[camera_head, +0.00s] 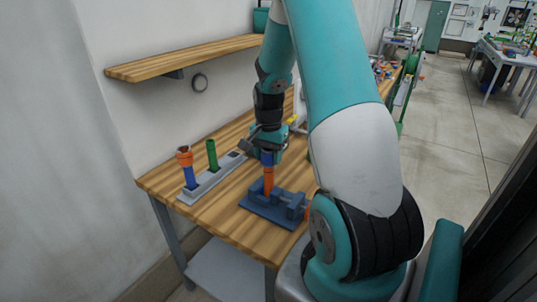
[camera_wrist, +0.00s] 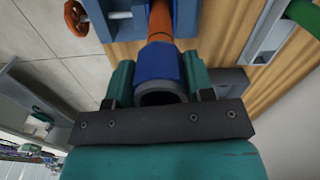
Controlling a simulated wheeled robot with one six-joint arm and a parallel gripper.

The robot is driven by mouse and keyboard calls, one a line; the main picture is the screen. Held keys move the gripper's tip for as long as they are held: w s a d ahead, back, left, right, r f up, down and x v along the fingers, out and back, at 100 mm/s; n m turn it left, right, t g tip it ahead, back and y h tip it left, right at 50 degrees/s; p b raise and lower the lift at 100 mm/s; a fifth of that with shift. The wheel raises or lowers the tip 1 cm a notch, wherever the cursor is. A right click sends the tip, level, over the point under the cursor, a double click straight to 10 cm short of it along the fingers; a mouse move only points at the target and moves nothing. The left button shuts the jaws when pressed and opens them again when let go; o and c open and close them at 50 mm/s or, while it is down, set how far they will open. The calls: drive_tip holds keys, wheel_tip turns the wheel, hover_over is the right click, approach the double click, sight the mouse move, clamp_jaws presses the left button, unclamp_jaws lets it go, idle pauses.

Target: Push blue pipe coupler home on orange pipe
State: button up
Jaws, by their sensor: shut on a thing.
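The orange pipe (camera_head: 268,181) stands upright in the blue vise (camera_head: 272,212) on the wooden bench. The blue coupler (camera_head: 266,158) is at the top of the orange pipe, in line with it. In the wrist view the coupler (camera_wrist: 160,67) sits between the two teal fingers, with the orange pipe (camera_wrist: 161,20) running out of its far end. My gripper (camera_head: 266,153) is shut on the coupler. How far the pipe reaches inside the coupler is hidden.
A grey rack (camera_head: 208,181) to the left holds a blue pipe with an orange coupler (camera_head: 185,157) and a green pipe (camera_head: 212,154). A wooden shelf (camera_head: 185,57) is on the wall above. The bench front edge (camera_head: 205,228) is clear.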

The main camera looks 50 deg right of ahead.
drive_tip(key=shift+f, duration=0.2)
drive_tip(key=shift+f, duration=0.2)
drive_tip(key=shift+f+b, duration=0.35)
drive_tip(key=shift+f, duration=0.25)
idle(1.9)
drive_tip(key=o, duration=0.7)
drive_tip(key=shift+o, duration=0.2)
drive_tip(key=shift+r, duration=0.1)
drive_tip(key=shift+r+p, duration=1.9)
drive_tip(key=shift+r, duration=0.3)
